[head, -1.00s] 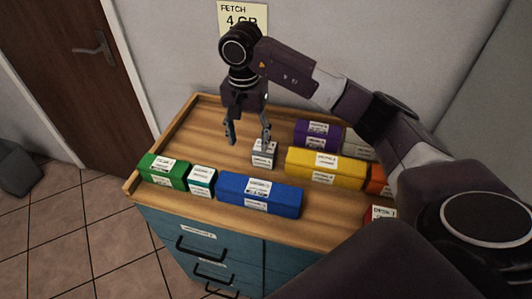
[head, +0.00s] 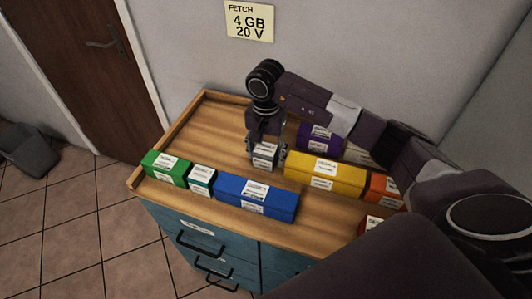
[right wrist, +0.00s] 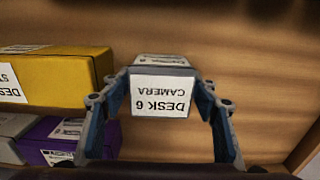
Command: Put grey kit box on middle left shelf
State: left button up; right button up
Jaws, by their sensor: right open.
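The grey kit box (head: 264,156) stands on the wooden top of the cabinet, left of a yellow box. In the right wrist view the grey box (right wrist: 161,90) carries a white label reading "DESK 6 CAMERA", upside down. My right gripper (head: 266,153) is lowered over it, with one finger on either side. In the right wrist view my right gripper (right wrist: 160,110) is open, and the box lies between its fingers. Whether the fingers touch its sides I cannot tell. The middle left shelf is not in view, nor is my left gripper.
The back left of the top is clear. A note (head: 249,21) reads "FETCH 4 GB 20 V".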

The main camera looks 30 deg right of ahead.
jog(key=c, duration=0.9)
jog(key=shift+c, duration=0.5)
jog(key=shift+r, duration=0.1)
